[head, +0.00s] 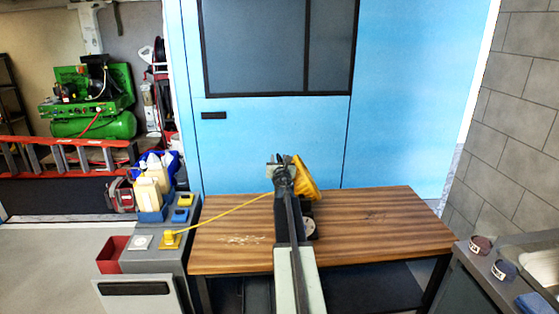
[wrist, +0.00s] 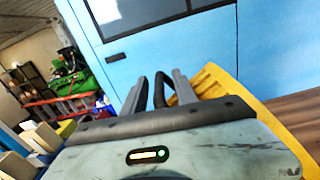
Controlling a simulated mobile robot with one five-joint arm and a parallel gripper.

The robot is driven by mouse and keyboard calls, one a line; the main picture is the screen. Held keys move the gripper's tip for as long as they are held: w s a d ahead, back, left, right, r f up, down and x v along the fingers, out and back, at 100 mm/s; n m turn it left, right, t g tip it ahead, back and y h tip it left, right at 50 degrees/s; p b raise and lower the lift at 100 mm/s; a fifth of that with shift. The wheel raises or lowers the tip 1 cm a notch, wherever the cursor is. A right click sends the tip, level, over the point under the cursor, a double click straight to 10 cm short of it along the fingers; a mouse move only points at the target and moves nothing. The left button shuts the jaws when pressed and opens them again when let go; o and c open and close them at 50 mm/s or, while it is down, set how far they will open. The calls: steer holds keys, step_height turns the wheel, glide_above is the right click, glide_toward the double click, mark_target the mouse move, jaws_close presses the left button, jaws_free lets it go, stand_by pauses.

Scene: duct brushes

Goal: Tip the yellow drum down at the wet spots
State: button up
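My gripper (head: 283,170) is above the wooden table (head: 220,252), toward its back edge. In the wrist view its two grey fingers (wrist: 164,92) stand on either side of a black curved handle (wrist: 160,88), and they look shut on it. The yellow drum (head: 306,178) is just right of the fingers, tilted, and seems to be off the table; the arm hides part of it. In the wrist view the drum (wrist: 228,88) leans behind the gripper. Pale marks (head: 246,239) lie on the table left of my arm, and small dark marks (head: 374,216) lie right of it.
A yellow cord (head: 222,211) runs from near the gripper to a yellow block (head: 170,240) on the grey cart at left. A pale round thing (head: 311,229) is partly hidden beside my arm. A blue door (head: 270,135) stands behind. The table's right half is mostly clear.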

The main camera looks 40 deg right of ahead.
jaws_close()
stand_by(1.2)
